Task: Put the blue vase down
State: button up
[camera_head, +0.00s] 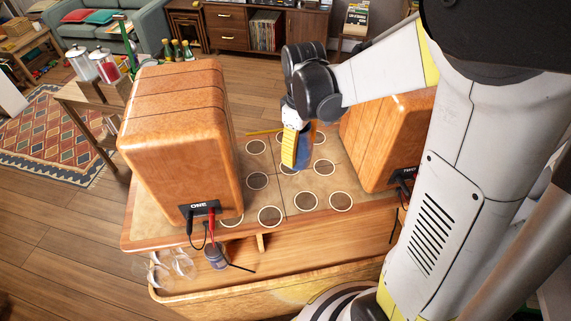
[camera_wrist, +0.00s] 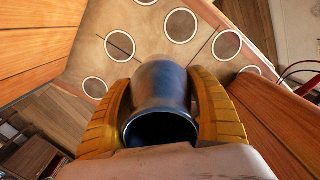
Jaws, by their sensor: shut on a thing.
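My gripper (camera_wrist: 164,110) has its yellow fingers shut on both sides of the blue vase (camera_wrist: 160,83) in the wrist view. The vase is dark blue and glossy, with its round open mouth toward the camera. In the head view my gripper (camera_head: 295,148) points down over the tiled top of the wooden cabinet (camera_head: 300,182), between two wooden speakers. Only a sliver of the vase (camera_head: 304,150) shows there beside the yellow finger. I cannot tell whether the vase's base touches the tiled top.
A large wooden speaker (camera_head: 175,140) stands on the left and another (camera_head: 375,140) on the right, close to my arm. The tiles between them are clear, with several dark circles. Glasses (camera_head: 175,265) and a dark cup (camera_head: 215,257) sit on the lower shelf in front.

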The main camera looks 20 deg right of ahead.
notch_tip(320, 180, down, 7)
jog(key=shift+s+f+b, duration=0.1)
jog(key=shift+b, duration=0.65)
jog(key=o, duration=1.4)
jog(key=shift+f, duration=0.1)
jog(key=shift+o, duration=0.2)
